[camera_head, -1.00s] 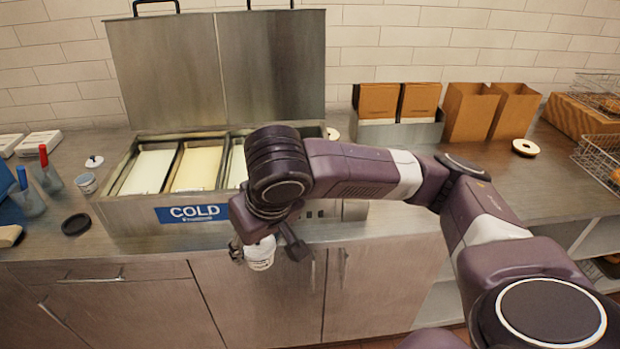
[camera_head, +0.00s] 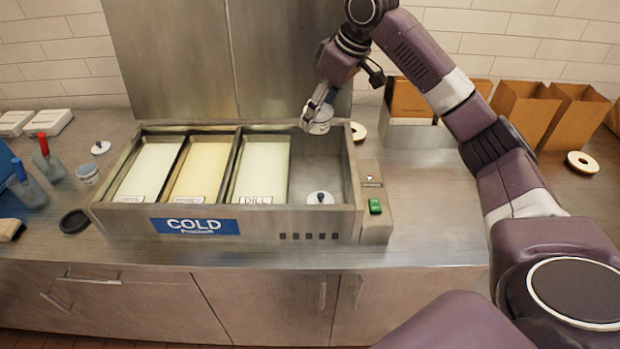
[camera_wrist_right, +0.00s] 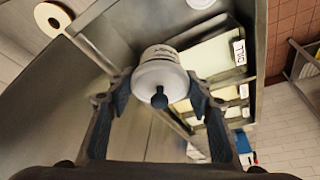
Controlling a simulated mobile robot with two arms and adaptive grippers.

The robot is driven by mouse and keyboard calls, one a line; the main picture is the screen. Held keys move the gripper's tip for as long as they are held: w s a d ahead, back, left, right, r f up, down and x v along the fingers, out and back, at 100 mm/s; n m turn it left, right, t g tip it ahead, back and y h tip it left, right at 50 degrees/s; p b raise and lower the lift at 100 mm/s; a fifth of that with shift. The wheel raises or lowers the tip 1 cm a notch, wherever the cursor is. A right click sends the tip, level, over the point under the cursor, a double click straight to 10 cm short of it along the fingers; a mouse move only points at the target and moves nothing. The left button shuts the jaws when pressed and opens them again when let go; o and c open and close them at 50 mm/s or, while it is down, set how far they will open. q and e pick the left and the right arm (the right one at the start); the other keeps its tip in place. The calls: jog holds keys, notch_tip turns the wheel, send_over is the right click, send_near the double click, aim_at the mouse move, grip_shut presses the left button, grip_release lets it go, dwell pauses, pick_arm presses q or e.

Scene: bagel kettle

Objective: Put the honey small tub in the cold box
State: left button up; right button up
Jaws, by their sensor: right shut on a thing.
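A small white tub (camera_head: 318,125) with a dark-knobbed lid is held by my right gripper (camera_head: 319,108). The gripper is shut on it at the back of the rightmost compartment of the cold box (camera_head: 270,222). In the right wrist view the tub (camera_wrist_right: 163,62) sits between the fingers (camera_wrist_right: 160,92), knob toward the camera; its label is too small to read. I cannot tell whether the tub touches the box. A white round lid or tub top (camera_head: 320,198) with a dark knob is at the front of that compartment. My left gripper is out of view.
The other compartments hold pale pans, one labelled DILL (camera_head: 262,170). The box's lid (camera_head: 180,60) stands open behind. A small cup (camera_head: 88,174), a knobbed lid (camera_head: 101,147) and a black disc (camera_head: 75,221) are left of the box. Paper bags (camera_head: 525,110) stand right.

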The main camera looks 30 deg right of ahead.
jog(key=shift+w+d+f+n, duration=0.3)
jog(key=shift+w+d+f, duration=0.25)
jog(key=shift+w+d, duration=0.25)
jog(key=p, duration=0.3)
send_over(312, 180)
jog(key=s+d, duration=0.1)
jog(key=s, duration=0.1)
jog(key=f, duration=1.3)
jog(key=shift+w+f, duration=0.1)
jog(key=shift+w, duration=0.15)
notch_tip(312, 180, down, 5)
jog(key=shift+r+p, duration=0.15)
jog(key=shift+p, duration=0.3)
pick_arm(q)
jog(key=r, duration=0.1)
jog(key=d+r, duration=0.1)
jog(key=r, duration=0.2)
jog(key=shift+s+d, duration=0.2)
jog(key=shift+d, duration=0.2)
pick_arm(e)
jog(key=shift+f, duration=0.25)
jog(key=shift+f, duration=0.1)
jog(key=o, duration=1.3)
pick_arm(q)
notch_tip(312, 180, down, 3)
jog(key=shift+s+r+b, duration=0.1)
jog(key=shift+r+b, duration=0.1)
jog(key=shift+b, duration=1.05)
pick_arm(e)
jog(key=v, duration=1.2)
